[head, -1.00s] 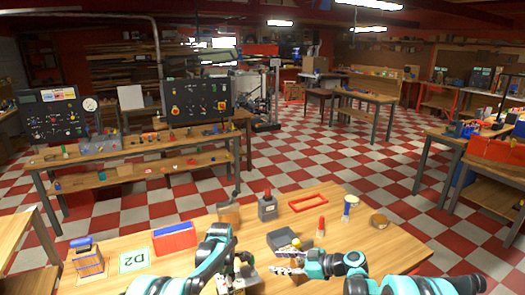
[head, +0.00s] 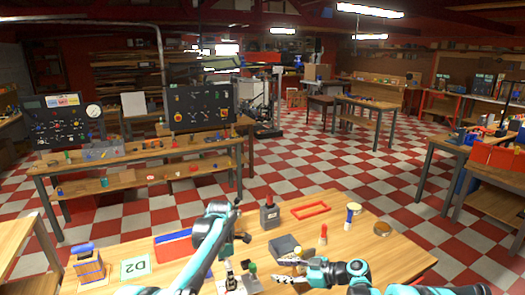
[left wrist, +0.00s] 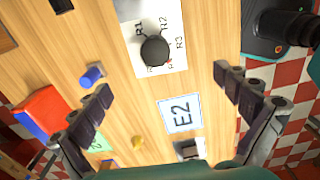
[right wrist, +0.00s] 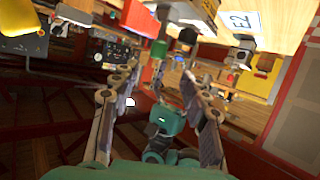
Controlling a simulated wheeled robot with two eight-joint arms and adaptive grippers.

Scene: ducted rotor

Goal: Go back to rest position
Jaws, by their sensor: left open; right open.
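My left arm rises over the left-centre of the near wooden table (head: 395,258) in the head view. My left gripper (left wrist: 163,80) is open and empty in the left wrist view, its fingers spread above the tabletop, with a dial plate (left wrist: 155,50) and an E2 card (left wrist: 181,114) below. My right gripper (head: 277,270) is open at the near side of the table, just in front of a grey tray (head: 284,246). The right wrist view shows its fingers (right wrist: 146,88) apart with nothing held between them.
On the table are a D2 card (head: 135,267), a blue-framed block (head: 88,264), a red and blue box (head: 173,246), a grey box with a red top (head: 269,215), a red frame (head: 311,210) and a round tin (head: 382,229). Checkered floor (head: 310,160) lies open beyond.

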